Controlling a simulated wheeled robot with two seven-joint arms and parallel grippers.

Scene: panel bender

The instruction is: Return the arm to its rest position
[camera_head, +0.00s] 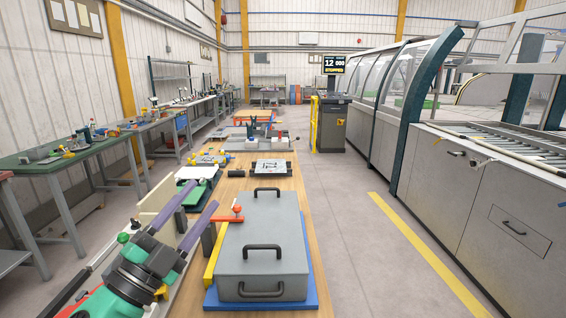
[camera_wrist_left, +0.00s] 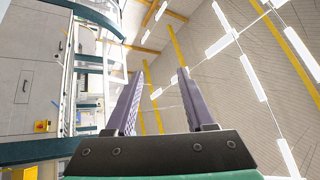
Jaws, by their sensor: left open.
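My left gripper (camera_head: 203,194) comes in from the lower left of the head view, with its two long purple fingers spread apart and nothing between them. It is at the left side of the wooden bench, left of the grey lidded box. In the left wrist view the open fingers (camera_wrist_left: 160,75) point up toward the roof lights and wall, with empty air between them. My right gripper is in neither view.
A grey box (camera_head: 260,228) with black handles sits on a blue base on the wooden bench (camera_head: 319,275). A red-knobbed clamp (camera_head: 237,209) stands close to my left fingers. The panel bender (camera_head: 480,190) is on the right. The floor between is clear.

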